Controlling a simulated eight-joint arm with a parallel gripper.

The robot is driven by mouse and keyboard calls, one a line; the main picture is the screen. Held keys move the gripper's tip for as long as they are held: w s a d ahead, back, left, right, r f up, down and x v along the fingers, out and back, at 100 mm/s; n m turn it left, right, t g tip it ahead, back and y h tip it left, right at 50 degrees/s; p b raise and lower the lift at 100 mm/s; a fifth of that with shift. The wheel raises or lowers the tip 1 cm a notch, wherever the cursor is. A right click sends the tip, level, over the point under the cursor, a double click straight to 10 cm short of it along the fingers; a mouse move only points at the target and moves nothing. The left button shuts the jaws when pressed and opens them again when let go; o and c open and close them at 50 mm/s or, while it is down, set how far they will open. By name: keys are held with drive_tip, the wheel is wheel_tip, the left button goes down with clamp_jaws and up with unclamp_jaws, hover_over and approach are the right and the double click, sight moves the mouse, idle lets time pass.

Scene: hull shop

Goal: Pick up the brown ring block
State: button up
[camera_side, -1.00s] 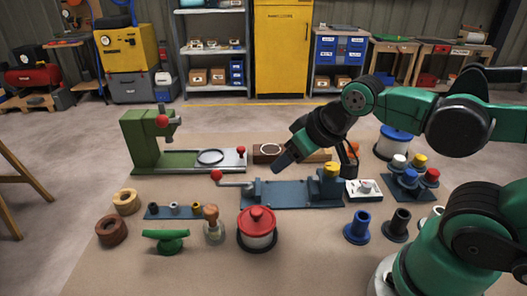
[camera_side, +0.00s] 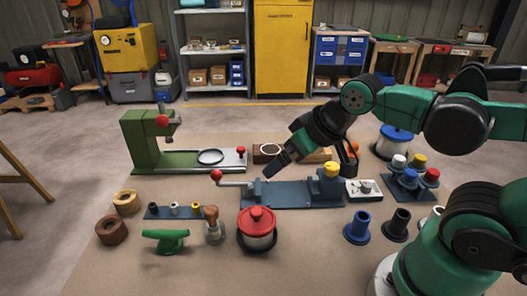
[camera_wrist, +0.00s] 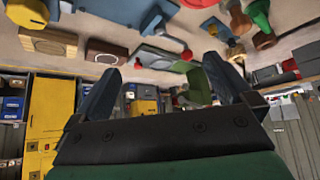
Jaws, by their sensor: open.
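A green press (camera_side: 145,140) stands behind. Bare mat lies in front.

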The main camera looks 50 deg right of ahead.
drive_tip(key=w+d+r+n+g, duration=0.2)
drive_tip(key=w+d+r, duration=0.1)
drive_tip(key=w, duration=0.3)
drive_tip(key=n+g, duration=0.5)
drive_tip(key=n, duration=0.2)
hover_over(268, 149)
drive_tip(key=f, duration=1)
drive_tip(key=shift+s+a+f, duration=0.1)
drive_tip(key=shift+a+f, duration=0.1)
drive_tip(key=shift+d+f, duration=0.15)
drive_tip(key=shift+f, duration=2.95)
